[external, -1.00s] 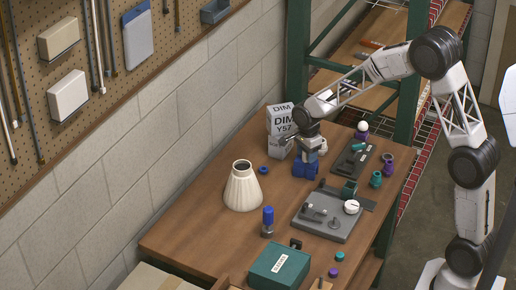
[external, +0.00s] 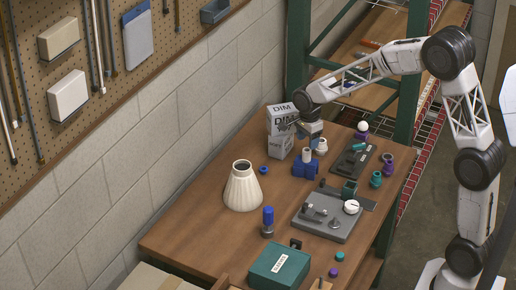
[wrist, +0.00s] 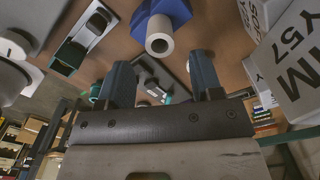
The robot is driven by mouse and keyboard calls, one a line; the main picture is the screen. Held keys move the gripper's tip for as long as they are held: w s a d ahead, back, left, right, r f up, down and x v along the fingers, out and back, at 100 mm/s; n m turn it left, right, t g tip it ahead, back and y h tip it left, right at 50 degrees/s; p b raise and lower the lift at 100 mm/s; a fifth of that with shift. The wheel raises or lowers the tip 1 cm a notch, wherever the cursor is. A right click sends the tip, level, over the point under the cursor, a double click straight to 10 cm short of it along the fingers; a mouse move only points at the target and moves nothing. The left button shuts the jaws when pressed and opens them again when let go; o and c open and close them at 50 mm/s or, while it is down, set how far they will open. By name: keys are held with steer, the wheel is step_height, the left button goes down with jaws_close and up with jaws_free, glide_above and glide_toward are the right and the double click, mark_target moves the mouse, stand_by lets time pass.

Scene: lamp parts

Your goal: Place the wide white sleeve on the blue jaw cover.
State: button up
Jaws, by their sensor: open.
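A blue block with a stepped shape, the blue jaw cover (external: 306,170), sits on the table near its back end. A white sleeve (external: 307,155) stands upright on it. In the wrist view the sleeve's open round end (wrist: 160,44) faces me, with the blue block (wrist: 172,10) around its base. My gripper (external: 316,141) is above and slightly behind the sleeve, apart from it. In the wrist view my two dark fingers (wrist: 162,68) are spread with nothing between them. Another white round part (external: 321,147) stands just right of the sleeve; I cannot tell its exact shape.
Stacked grey-white boxes (external: 281,125) stand close to my gripper's left. A cream lampshade (external: 243,188) and a blue ring (external: 264,169) are left of the block. A grey fixture plate (external: 327,222) and a dark tray (external: 354,160) lie to the right. A teal box (external: 280,264) is in front.

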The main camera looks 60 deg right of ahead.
mark_target(307, 150)
steer(key=shift+r, duration=2.9)
steer(key=s+a+r+n+t, duration=0.1)
steer(key=s+a+r+n, duration=0.45)
steer(key=s, duration=0.45)
steer(key=s+a+r+n, duration=0.5)
steer(key=s+a+n, duration=0.15)
steer(key=s, duration=0.35)
steer(key=s+a+n, duration=0.4)
steer(key=s+n, duration=0.1)
steer(key=s, duration=0.5)
steer(key=s+a+f+n+t, duration=0.1)
steer(key=s+a+n, duration=0.2)
steer(key=s+n, duration=0.3)
steer(key=s, duration=0.5)
steer(key=shift+a+t, duration=0.3)
steer(key=shift+a, duration=0.05)
